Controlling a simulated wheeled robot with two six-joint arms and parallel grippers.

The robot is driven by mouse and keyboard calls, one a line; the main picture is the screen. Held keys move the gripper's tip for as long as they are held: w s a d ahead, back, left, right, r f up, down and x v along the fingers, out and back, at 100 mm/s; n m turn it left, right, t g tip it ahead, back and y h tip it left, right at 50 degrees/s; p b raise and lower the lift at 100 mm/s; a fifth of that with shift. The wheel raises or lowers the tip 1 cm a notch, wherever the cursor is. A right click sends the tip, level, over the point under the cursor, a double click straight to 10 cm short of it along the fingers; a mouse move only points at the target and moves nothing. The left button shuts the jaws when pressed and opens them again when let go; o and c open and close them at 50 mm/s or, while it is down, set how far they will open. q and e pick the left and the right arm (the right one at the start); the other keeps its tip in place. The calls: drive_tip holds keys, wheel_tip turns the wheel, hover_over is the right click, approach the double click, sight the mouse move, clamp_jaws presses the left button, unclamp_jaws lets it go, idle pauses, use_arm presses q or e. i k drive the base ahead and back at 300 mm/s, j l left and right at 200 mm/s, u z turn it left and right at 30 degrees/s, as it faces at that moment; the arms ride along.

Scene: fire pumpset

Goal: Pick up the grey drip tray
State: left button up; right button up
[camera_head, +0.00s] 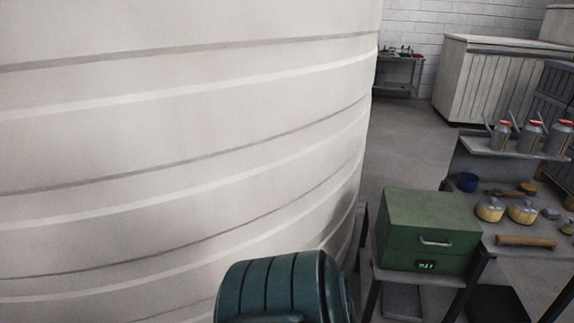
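Neither of my grippers is in view. I cannot make out a grey drip tray for certain. A flat grey surface (403,301) shows low beneath the stand of the green box, partly cut by the frame's bottom edge. I cannot tell whether it is a tray or a lower shelf. A dark flat panel (500,304) lies low to the right of it.
A huge white ribbed tank (180,130) fills the left. A teal ribbed machine (275,287) stands at bottom centre. A green box (427,228) sits on a stand. A shelf unit at right holds oil cans (502,136) and a mallet (526,241). Open floor (405,145) lies behind.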

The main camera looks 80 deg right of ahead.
sight(403, 301)
drive_tip(key=z, duration=3.8)
drive_tip(key=i+l, duration=0.25)
drive_tip(key=l+u, duration=0.05)
drive_tip(key=l, duration=0.05)
